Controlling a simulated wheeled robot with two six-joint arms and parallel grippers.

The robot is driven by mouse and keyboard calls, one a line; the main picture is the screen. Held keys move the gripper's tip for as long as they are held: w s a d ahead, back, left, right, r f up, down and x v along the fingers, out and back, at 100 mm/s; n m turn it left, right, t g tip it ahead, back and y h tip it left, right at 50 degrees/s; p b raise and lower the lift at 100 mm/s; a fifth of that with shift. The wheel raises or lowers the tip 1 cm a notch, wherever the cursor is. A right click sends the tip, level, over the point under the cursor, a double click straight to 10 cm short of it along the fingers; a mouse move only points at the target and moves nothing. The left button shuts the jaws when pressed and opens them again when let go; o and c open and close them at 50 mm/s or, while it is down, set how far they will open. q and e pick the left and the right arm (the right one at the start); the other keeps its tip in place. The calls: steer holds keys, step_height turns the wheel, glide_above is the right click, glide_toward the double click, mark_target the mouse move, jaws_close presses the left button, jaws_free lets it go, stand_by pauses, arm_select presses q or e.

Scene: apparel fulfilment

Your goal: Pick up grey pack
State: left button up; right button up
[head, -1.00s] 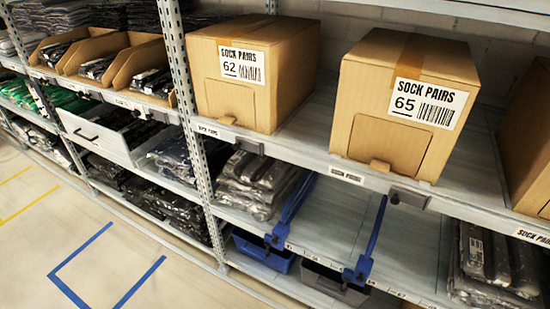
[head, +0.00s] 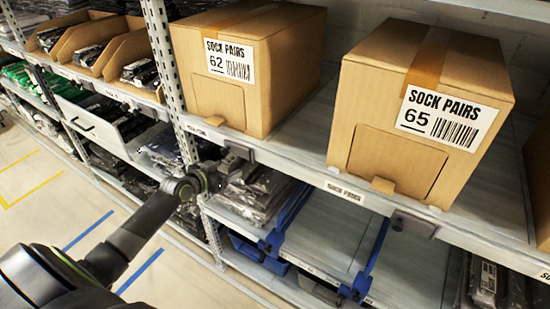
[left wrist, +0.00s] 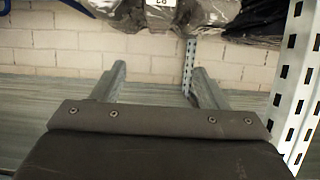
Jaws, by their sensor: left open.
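Grey plastic-wrapped packs (head: 258,197) lie stacked on the middle shelf under the box marked 62, beside a blue divider. My left gripper (head: 238,162) is at the front of this bay, just under the upper shelf edge and over the stack. In the left wrist view its two fingers (left wrist: 158,75) are apart with nothing between them. A grey pack with a white label (left wrist: 150,14) shows beyond the fingertips at the top of that view, apart from them. Its label is upside down there. The arm and gripper hide part of the stack in the head view.
Sock boxes marked 62 (head: 240,72) and 65 (head: 425,110) stand on the upper shelf. A perforated upright (head: 163,62) is close left of the gripper. Blue dividers (head: 368,262) bound an empty stretch of shelf to the right.

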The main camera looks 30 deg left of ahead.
mark_target(246, 167)
arm_select(q)
steer(key=b+x, duration=0.1)
steer(key=x, duration=0.4)
steer(key=b+x, duration=0.1)
steer(key=x, duration=0.5)
steer(key=shift+w+a+f+b, duration=0.1)
steer(key=shift+w+f+b, duration=0.05)
steer(key=shift+f+b, duration=0.15)
steer(key=x, duration=0.2)
steer(key=b+x, duration=0.1)
steer(key=x, duration=0.1)
steer(key=shift+d+f+b, duration=0.15)
steer(key=shift+d+b, duration=0.1)
steer(key=shift+b, duration=0.05)
steer(key=shift+w+f, duration=0.1)
steer(key=shift+w, duration=0.4)
steer(key=c, duration=1.1)
steer(key=shift+c, duration=0.3)
